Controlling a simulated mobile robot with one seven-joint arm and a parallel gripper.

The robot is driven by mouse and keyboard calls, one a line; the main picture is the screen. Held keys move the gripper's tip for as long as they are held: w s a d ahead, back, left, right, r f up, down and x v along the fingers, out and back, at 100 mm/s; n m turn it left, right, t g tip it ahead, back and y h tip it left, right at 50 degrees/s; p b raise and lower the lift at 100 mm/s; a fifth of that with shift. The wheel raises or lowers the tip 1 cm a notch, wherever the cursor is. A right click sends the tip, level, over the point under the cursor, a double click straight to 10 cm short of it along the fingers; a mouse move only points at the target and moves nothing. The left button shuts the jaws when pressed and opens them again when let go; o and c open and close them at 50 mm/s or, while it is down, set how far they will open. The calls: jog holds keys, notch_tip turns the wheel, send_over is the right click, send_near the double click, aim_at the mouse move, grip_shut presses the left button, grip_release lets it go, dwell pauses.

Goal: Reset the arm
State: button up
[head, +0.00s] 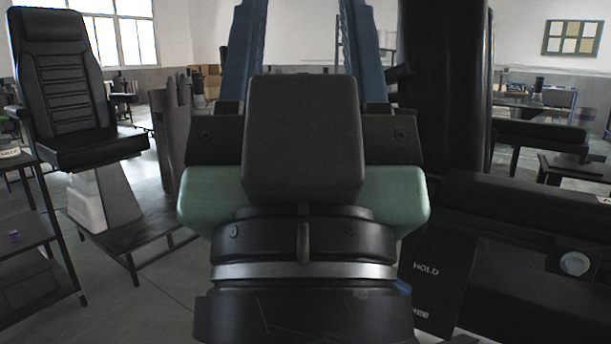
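My gripper (303,40) fills the middle of the head view, close to the camera and pointing up. Its two blue fingers stand apart, with background showing between them and nothing held there. Their tips run out of the top of the picture. Below them are dark side blocks, a dark grey central block, a green body and a black wrist with a silver ring. The wrist hides the floor straight ahead.
A black high-backed chair (62,95) on a pale pedestal stands at left, beside a dark shelf rack (38,235). Right of my gripper are a thick black column (443,85), a dark panel marked HOLD (432,285) and black padded equipment (500,215). Grey floor shows at lower left.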

notch_tip(320, 180, up, 32)
jog(key=p, duration=3)
jog(key=shift+w+a, duration=0.1)
